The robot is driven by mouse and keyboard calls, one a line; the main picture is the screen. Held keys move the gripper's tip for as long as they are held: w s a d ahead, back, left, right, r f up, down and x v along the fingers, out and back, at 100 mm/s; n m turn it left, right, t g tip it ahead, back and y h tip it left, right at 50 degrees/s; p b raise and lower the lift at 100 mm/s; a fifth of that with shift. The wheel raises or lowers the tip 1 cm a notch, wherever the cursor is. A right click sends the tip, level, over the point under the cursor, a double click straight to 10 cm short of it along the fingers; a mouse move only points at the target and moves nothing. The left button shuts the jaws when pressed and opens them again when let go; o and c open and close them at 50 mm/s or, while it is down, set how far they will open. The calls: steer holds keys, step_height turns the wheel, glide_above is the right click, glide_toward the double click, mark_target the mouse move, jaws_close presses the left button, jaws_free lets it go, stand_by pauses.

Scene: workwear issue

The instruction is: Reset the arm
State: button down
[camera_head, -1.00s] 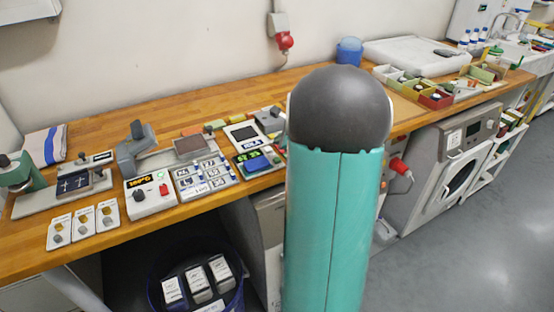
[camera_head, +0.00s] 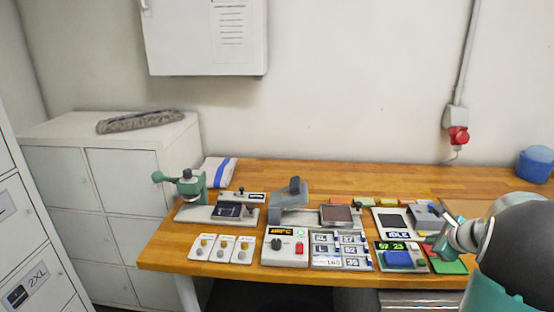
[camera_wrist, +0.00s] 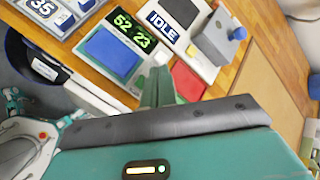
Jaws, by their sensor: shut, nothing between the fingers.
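My gripper (camera_head: 434,246) shows at the right of the head view, partly hidden by the dark rounded joint of my arm. It is over the right end of the row of devices on the wooden bench (camera_head: 330,175). In the wrist view the green fingers (camera_wrist: 158,86) are together with nothing between them. They point toward a green pad and a red pad (camera_wrist: 188,82). I cannot tell how far above the bench they are.
A display unit with a blue pad (camera_head: 398,258), a keyed panel (camera_head: 342,250), a control box (camera_head: 286,246) and a green press (camera_head: 190,184) stand along the bench. A blue tub (camera_head: 535,163) is at the right. White lockers (camera_head: 95,165) stand at the left. The bench's back strip is mostly clear.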

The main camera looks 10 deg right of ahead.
steer(key=s+a+r+n+g+y, duration=0.1)
steer(key=a+r+n, duration=0.25)
steer(key=a, duration=0.45)
steer(key=a+r+n+y, duration=0.1)
steer(key=a+r+n, duration=0.1)
steer(key=a+n, duration=0.45)
steer(key=s+a+r+n+g+y, duration=0.1)
steer(key=a+r+n, duration=0.15)
steer(key=a, duration=0.75)
steer(key=s+a+r+n+g+h, duration=0.1)
steer(key=s+a+n+h, duration=0.1)
steer(key=s+a+n, duration=1.3)
steer(key=shift+s+a+r+n+g, duration=0.15)
steer(key=shift+s+a+n+g, duration=0.2)
steer(key=shift+s+a, duration=0.25)
